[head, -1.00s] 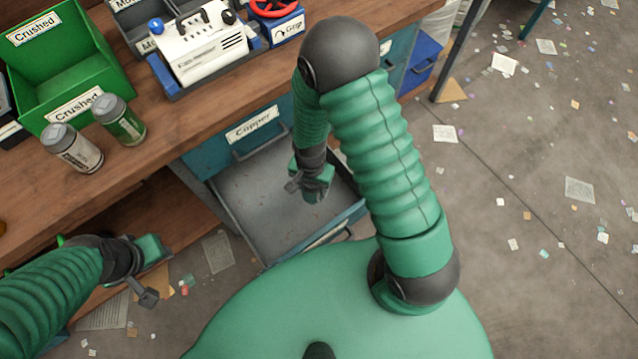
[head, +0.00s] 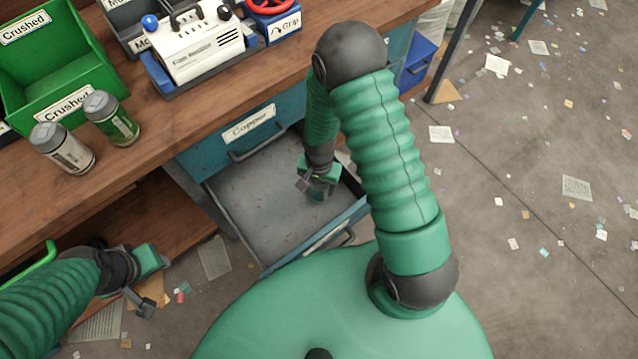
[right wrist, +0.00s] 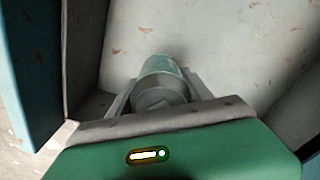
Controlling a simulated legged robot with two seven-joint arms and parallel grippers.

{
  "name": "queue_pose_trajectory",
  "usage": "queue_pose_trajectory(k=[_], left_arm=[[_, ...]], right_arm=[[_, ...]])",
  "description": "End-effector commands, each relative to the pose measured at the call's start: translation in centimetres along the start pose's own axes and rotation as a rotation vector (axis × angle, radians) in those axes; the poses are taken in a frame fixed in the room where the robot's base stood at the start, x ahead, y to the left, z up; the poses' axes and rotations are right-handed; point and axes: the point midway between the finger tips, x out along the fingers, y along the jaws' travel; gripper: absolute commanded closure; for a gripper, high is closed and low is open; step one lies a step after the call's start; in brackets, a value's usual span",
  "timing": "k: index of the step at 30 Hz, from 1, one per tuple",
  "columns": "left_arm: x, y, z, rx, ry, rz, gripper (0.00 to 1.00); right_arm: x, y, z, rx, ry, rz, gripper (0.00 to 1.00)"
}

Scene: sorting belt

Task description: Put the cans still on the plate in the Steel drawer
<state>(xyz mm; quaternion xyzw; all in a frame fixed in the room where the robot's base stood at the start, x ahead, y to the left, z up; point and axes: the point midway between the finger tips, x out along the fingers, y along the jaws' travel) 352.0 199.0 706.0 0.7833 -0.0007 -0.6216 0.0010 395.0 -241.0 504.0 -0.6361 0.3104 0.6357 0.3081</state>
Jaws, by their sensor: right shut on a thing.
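My right gripper (head: 312,187) is inside an open lower drawer (head: 262,215), near its right side. In the right wrist view the gripper (right wrist: 160,103) is shut on a can (right wrist: 163,78) with a teal-green body and a grey end. The drawer's front label is too oblique to read. A grey can with a pale label (head: 64,150) and a green can with a grey top (head: 113,119) stand upright on the bench at the left. My left gripper (head: 150,282) is off the bench's front edge; its jaw opening is unclear. No plate shows.
The drawer labelled Copper (head: 250,140) is shut above the open one. The wooden bench (head: 190,122) carries a green Crushed bin (head: 50,60) and a white machine (head: 200,45) on a blue-grey base. Paper scraps litter the floor.

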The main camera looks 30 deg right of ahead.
Motion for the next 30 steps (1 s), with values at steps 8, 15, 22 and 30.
queue_pose_trajectory(k=[8, 15, 22, 30], left_arm=[[0.1, 0.0, 0.0, 0.000, 0.000, 0.000, 0.64], [0.1, 0.0, 0.0, 0.000, 0.000, 0.000, 0.64], [-0.7, 0.0, -0.2, 0.000, 0.000, 0.000, 0.64], [-3.6, 0.0, -0.9, 0.000, 0.000, 0.000, 0.64]], right_arm=[[0.2, 0.0, 0.0, 0.000, 0.000, 0.000, 0.27], [0.2, 0.0, 0.0, 0.001, 0.000, 0.000, 0.20], [-1.3, 0.0, 0.0, 0.002, 0.001, -0.002, 0.20], [-8.5, -0.1, -0.1, 0.001, 0.003, -0.003, 0.20]])
